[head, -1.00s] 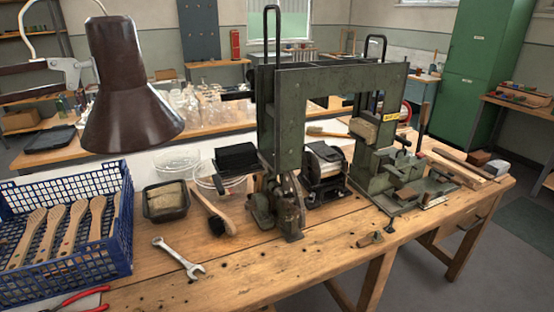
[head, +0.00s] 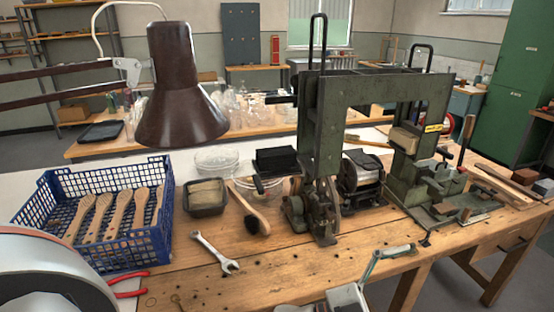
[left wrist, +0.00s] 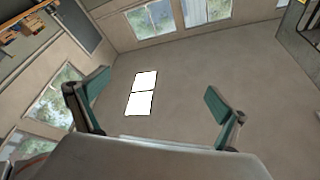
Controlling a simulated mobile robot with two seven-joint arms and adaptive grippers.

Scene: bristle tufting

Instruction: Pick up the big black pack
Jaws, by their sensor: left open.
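The big black pack (head: 277,160) is a black block behind the wooden bench's near half, just left of the green press, beside a clear dish. My left gripper (left wrist: 155,92) is open and empty in the left wrist view, its teal-padded fingers spread, with only walls, windows and bright panels beyond. A gripper with a teal finger shows at the bottom centre of the head view, well in front of the pack and apart from it.
The tall green press (head: 335,120) stands right of the pack. A brown lamp (head: 180,95) hangs to its left. A blue crate (head: 150,240) of brush handles, a black tray of bristle (head: 207,210), a brush (head: 252,215) and a wrench (head: 214,253) lie nearer.

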